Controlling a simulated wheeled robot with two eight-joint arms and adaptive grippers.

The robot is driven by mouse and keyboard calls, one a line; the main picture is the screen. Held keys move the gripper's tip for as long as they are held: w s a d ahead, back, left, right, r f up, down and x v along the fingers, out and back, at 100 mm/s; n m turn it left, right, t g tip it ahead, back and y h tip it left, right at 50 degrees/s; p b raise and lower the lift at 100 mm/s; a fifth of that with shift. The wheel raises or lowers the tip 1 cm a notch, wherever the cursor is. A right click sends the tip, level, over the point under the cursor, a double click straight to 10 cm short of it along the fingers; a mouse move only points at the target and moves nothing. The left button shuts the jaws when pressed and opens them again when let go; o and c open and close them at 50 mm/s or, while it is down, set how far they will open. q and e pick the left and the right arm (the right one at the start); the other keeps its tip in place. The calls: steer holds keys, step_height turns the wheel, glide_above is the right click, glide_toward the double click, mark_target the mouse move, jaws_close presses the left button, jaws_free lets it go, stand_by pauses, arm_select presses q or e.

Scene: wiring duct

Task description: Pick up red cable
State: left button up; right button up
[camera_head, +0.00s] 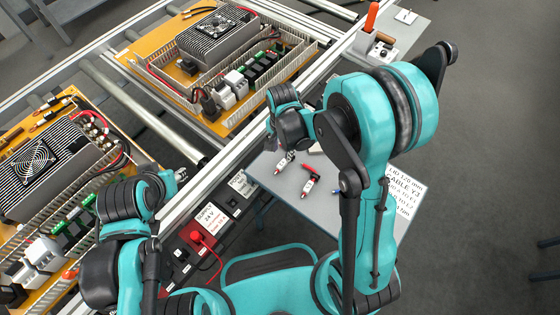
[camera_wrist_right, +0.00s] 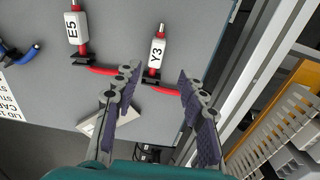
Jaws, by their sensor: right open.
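Two red-tipped cable connectors lie on the grey side table (camera_head: 262,170). The one labelled Y3 (camera_wrist_right: 157,51) has a red lower end lying between my right fingers. The one labelled E5 (camera_wrist_right: 74,33) lies to its left, with a red end pointing toward my left-hand finger in that view. In the head view they show as small white-and-red pieces, Y3 (camera_head: 285,162) and E5 (camera_head: 310,181). My right gripper (camera_wrist_right: 157,78) is open above Y3, its fingers on either side; contact cannot be told. My left gripper (camera_head: 181,175) is small and partly hidden near the rail.
A blue-tipped connector (camera_wrist_right: 24,55) and a printed sheet (camera_head: 392,203) lie on the side table.

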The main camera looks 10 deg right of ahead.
mark_target(284, 161)
steer(key=f+b, duration=0.1)
steer(key=f, duration=0.1)
steer(key=f+b, duration=0.1)
steer(key=f, duration=0.1)
steer(key=f+b, duration=0.1)
steer(key=f, duration=0.2)
steer(key=shift+s+d, duration=0.2)
steer(key=shift+s, duration=0.1)
steer(key=shift+r, duration=0.2)
steer(key=shift+c, duration=0.3)
jaws_close()
